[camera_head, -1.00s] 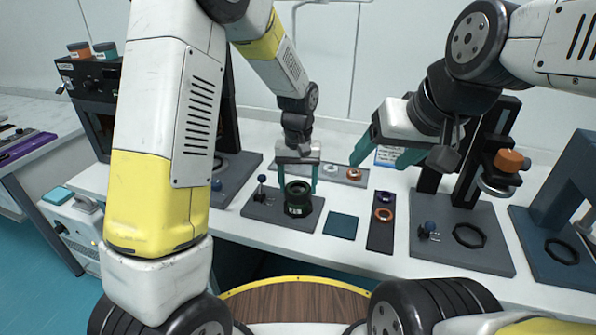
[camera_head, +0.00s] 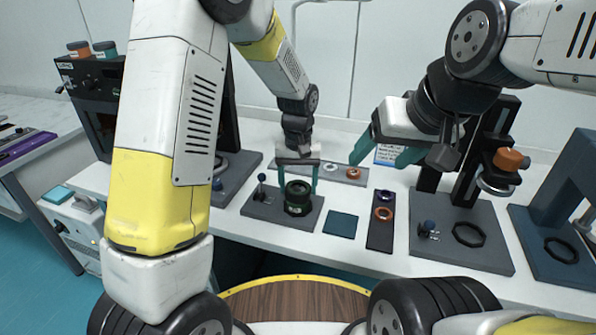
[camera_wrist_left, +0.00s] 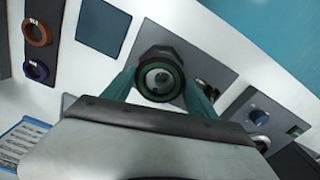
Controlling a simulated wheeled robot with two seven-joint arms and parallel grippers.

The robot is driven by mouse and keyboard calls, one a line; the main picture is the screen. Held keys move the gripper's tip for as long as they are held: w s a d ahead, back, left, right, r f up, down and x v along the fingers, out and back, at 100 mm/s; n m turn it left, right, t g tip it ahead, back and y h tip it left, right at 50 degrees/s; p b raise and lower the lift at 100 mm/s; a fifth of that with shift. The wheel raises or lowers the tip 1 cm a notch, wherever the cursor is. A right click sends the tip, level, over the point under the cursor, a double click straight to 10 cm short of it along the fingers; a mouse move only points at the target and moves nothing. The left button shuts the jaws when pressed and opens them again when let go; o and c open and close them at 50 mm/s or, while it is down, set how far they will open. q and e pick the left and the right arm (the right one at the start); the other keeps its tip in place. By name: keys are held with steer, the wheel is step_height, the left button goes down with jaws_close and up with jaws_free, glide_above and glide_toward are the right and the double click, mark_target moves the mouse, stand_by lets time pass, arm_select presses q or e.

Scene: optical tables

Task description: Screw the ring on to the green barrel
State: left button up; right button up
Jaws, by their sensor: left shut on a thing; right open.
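The green barrel (camera_head: 297,208) is a dark cylinder with a green band near its foot. It stands upright in a grey fixture plate (camera_head: 259,212) on the table. In the left wrist view, a dark ring with a green rim (camera_wrist_left: 140,81) sits at its top, around a pale round centre. My left gripper (camera_head: 298,183) points down over the barrel, its teal fingers on either side of the top. It is shut on the ring, though the exact contact is partly hidden. My right gripper (camera_head: 379,153) is open and empty, in the air to the right.
A dark strip (camera_head: 378,237) with an orange ring (camera_head: 383,214) and a purple ring (camera_head: 386,196) lies right of a teal pad (camera_head: 341,225). A back strip holds white and copper rings. Press-like stations stand at right.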

arm_select(q)
steer(key=shift+s+a+f, duration=0.1)
steer(key=shift+s+f, duration=0.15)
steer(key=shift+f, duration=0.1)
steer(key=shift+f, duration=0.15)
jaws_close()
steer(key=shift+w, duration=0.1)
steer(key=shift+w+r, duration=0.1)
steer(key=shift+r, duration=2.55)
